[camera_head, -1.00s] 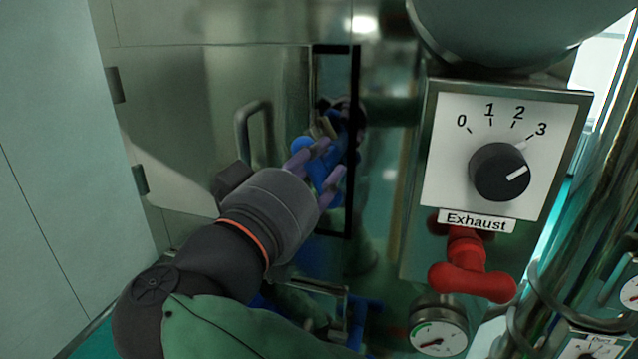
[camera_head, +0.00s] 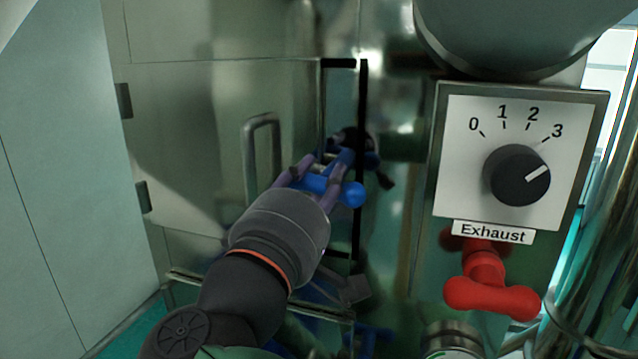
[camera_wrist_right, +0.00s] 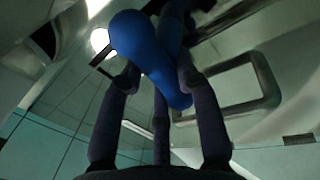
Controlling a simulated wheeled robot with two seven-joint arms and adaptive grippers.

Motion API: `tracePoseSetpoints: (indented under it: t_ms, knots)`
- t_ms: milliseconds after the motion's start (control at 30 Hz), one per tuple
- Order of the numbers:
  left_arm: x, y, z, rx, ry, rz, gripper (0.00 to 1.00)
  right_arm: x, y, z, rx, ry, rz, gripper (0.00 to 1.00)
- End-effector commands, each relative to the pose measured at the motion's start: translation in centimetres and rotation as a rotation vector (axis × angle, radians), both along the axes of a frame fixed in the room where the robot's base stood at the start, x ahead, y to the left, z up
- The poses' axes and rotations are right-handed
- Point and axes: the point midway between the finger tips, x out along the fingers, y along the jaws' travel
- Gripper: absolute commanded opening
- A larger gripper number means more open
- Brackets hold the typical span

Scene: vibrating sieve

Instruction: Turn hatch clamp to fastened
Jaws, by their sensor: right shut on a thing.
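The blue clamp handle (camera_head: 350,193) sits at the right edge of the metal hatch door (camera_head: 215,120), near the black seal strip (camera_head: 361,100). It lies nearly level, its rounded end to the right. My right gripper (camera_head: 322,172) is shut on the handle, its purple fingers around it. In the right wrist view the blue handle (camera_wrist_right: 140,45) slants between the dark fingers of the gripper (camera_wrist_right: 160,80). The clamp's pivot is partly hidden behind the fingers. My left gripper is not in view.
A grey pull handle (camera_head: 262,155) stands out from the door left of the clamp. The Exhaust dial panel (camera_head: 460,150) is to the right, with a red valve handle (camera_head: 490,290) below it. A metal rail (camera_head: 215,287) runs below the door.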

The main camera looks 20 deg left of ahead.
Motion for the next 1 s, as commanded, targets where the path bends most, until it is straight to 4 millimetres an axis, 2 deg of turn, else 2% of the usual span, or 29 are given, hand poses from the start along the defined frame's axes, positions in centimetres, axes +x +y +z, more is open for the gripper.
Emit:
tracePoseSetpoints:
  t_ms: [400,900,933,1000]
  knots:
    - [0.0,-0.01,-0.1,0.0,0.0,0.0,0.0,0.03,-0.01,0.05,-0.159,0.003,-0.001,0.0]
    - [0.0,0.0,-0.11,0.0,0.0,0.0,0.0,0.03,0.02,0.04,-0.176,0.003,-0.001,0.0]
    - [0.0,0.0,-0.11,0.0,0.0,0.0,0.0,0.03,0.02,0.04,-0.176,0.003,-0.001,0.38]
    - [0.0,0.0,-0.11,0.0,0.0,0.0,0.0,0.03,0.03,0.02,-0.176,0.004,-0.001,0.57]
